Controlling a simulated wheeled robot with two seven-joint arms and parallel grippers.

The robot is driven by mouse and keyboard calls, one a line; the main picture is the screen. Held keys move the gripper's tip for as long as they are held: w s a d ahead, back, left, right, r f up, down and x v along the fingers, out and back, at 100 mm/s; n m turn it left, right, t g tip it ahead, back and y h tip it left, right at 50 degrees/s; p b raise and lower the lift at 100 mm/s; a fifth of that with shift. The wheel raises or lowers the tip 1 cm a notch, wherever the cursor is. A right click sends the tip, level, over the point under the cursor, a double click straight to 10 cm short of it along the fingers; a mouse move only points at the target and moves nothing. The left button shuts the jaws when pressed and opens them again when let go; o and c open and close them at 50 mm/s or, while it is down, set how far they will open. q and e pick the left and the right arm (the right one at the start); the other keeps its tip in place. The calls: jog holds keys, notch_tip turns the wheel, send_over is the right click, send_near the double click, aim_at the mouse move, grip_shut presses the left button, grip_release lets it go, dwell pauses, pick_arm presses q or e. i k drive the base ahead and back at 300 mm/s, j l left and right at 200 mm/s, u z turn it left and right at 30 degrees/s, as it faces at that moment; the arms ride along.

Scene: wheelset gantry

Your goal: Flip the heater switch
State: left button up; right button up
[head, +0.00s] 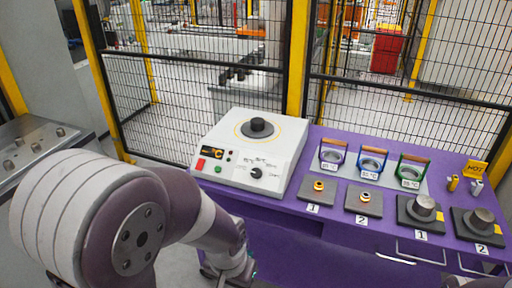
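The heater (248,150) is a white box with a sloped front panel, standing on the left part of the purple table. A red switch (200,164) sits at the left of its panel, with a dark display with orange digits beside it and a black knob (256,172) to the right. A dark round piece (257,127) stands on top. My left gripper (232,275) is low at the bottom edge, in front of the table and below the panel, apart from the switch. Its fingertips are mostly cut off, so its opening is unclear. My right gripper is out of view.
The purple table (290,215) also holds several rings with wooden handles (372,160), small brass parts on grey plates (364,203), and metal cylinders on dark blocks (424,207). A wire fence (190,100) is behind.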

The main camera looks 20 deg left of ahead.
aim_at(199, 165)
jog(key=i+j+z, duration=0.15)
jog(key=j, duration=0.2)
jog(key=i+j+z, duration=0.1)
jog(key=j, duration=0.3)
jog(key=i+j+z, duration=0.15)
jog(key=j, duration=0.25)
jog(key=i+j+z, duration=0.15)
jog(key=j, duration=0.25)
jog(key=k, duration=0.05)
